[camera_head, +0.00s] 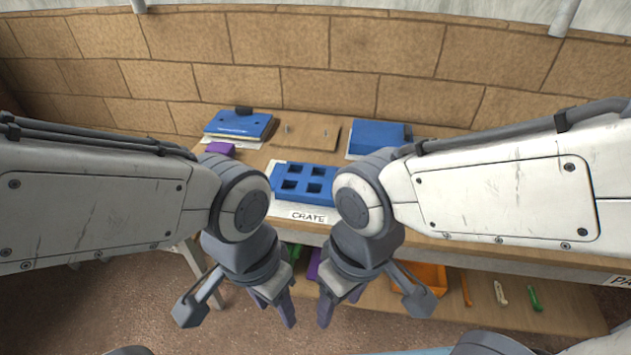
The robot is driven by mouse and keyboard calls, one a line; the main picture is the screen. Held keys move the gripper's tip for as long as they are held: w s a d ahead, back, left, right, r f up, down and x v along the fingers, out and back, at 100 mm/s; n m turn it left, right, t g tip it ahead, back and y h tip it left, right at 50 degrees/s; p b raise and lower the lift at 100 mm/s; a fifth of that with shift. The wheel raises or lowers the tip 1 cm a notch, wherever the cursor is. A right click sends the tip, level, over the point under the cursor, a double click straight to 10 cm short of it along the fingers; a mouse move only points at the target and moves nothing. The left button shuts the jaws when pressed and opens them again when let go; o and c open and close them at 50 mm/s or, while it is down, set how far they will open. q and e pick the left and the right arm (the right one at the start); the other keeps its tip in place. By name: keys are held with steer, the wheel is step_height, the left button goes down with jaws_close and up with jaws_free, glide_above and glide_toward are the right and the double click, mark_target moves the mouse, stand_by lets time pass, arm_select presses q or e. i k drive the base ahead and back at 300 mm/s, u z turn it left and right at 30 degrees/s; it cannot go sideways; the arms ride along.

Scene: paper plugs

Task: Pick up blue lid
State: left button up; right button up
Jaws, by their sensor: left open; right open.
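A flat blue piece (240,124) with small dark dots lies on a white sheet at the back left of the table. A plain blue block-like piece (376,136) lies on another white sheet at the back right. I cannot tell for sure which of these is the blue lid. A blue block with square holes (318,173) sits mid-table behind a "CRATE" label. My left gripper (276,308) is open and points down in front of the table edge. My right gripper (338,303) is open beside it on the right. Both look empty and are well apart from the blue pieces.
A brown board (307,131) with two small pegs lies between the back pieces. A purple piece (220,148) is at the left. A lower shelf (455,308) holds an orange tray (433,277) and small green (535,298) and white (501,292) pieces. A brick wall stands behind.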

mark_target(368, 137)
steer(key=z, duration=1)
steer(key=i, duration=1.2)
steer(key=u, duration=0.95)
